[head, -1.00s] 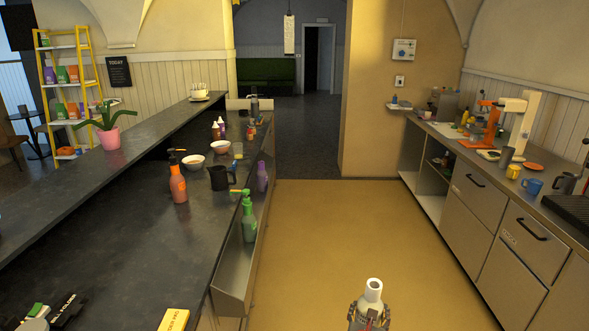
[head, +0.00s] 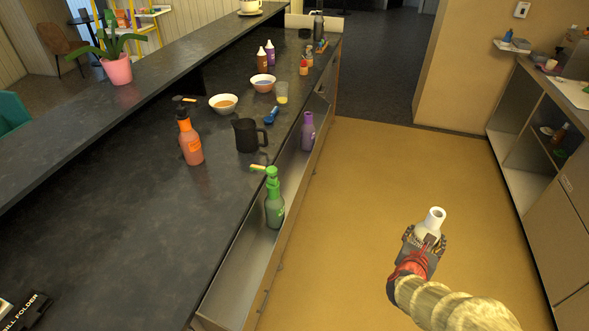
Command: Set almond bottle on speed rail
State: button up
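A bottle with a white neck and open top (head: 432,220) is in my gripper (head: 423,243), upright or slightly tilted, over the tan floor to the right of the rail. Its label is too small to read. My gripper is shut around its body, and the fingers hide the lower part. The speed rail (head: 238,281) is a grey metal trough along the counter's front. A green bottle with a green pump (head: 274,200) and a purple bottle (head: 307,132) stand in it. The rail's near part and the stretch between the two bottles look empty.
On the dark counter (head: 130,220) stand an orange pump bottle (head: 190,140), a black pitcher (head: 247,135), two bowls and a glass. A cabinet (head: 520,160) stands at the right. The floor between is clear.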

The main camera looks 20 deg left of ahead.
aim_at(293, 179)
jog(key=i+l+u, duration=0.15)
jog(key=i+u, duration=0.15)
jog(key=i+l+u, duration=0.65)
jog(key=i, duration=0.15)
jog(key=i+l+u, duration=0.5)
jog(key=l+u, duration=0.15)
jog(key=i+l+u, duration=0.3)
jog(key=l, duration=0.3)
jog(key=l+u, duration=0.3)
jog(key=l, duration=0.2)
jog(key=l+u, duration=0.35)
jog(key=l, duration=0.25)
jog(key=i+l, duration=0.1)
jog(key=i, duration=0.15)
